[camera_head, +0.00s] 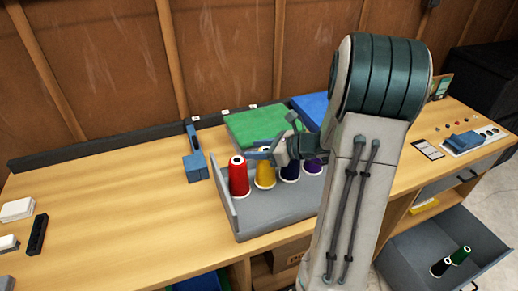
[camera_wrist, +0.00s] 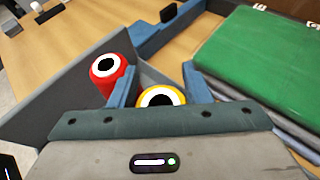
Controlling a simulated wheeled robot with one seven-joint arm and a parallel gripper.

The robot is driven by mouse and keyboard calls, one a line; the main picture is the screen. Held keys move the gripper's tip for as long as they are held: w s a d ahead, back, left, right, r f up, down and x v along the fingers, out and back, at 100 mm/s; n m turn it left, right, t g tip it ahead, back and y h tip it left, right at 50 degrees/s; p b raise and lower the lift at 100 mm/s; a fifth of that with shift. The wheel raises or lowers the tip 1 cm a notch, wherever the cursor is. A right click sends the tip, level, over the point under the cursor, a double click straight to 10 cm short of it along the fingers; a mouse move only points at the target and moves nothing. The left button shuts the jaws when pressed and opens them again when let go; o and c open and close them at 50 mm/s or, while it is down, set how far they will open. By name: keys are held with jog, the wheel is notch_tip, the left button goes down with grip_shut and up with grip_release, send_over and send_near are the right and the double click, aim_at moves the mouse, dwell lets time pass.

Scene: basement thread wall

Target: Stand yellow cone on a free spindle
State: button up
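My gripper (camera_head: 262,153) is at the yellow cone's upper part. In the wrist view my gripper (camera_wrist: 160,82) has one finger on each side of the yellow cone (camera_wrist: 160,91), very close to it. I cannot tell whether the fingers touch it. The red cone (camera_wrist: 107,68) is just left of the left finger. The cones' bases are hidden in the wrist view. I cannot make out a free spindle.
A green block (camera_head: 262,124) and a blue one (camera_head: 311,108) lie behind the tray. A blue tool (camera_head: 195,165) is left of it. An open drawer (camera_head: 414,252) at the lower right holds a green cone (camera_head: 461,255) and a black cone (camera_head: 440,267). The bench's left middle is clear.

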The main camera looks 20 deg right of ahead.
jog(key=o, duration=0.3)
jog(key=v, duration=1.4)
jog(key=s+a+r+n+g+h+p, duration=0.2)
jog(key=s+a+n, duration=0.4)
jog(key=n, duration=0.7)
jog(key=s+a+r+n+g+h+p, duration=0.2)
jog(key=s+a+n+h, duration=0.4)
jog(key=a+n, duration=0.5)
jog(key=n+g+h+p, duration=0.1)
jog(key=n+g, duration=0.1)
jog(key=n, duration=0.1)
jog(key=shift+a+r+g, duration=0.2)
jog(key=shift+r+g, duration=0.1)
jog(key=shift+s, duration=0.1)
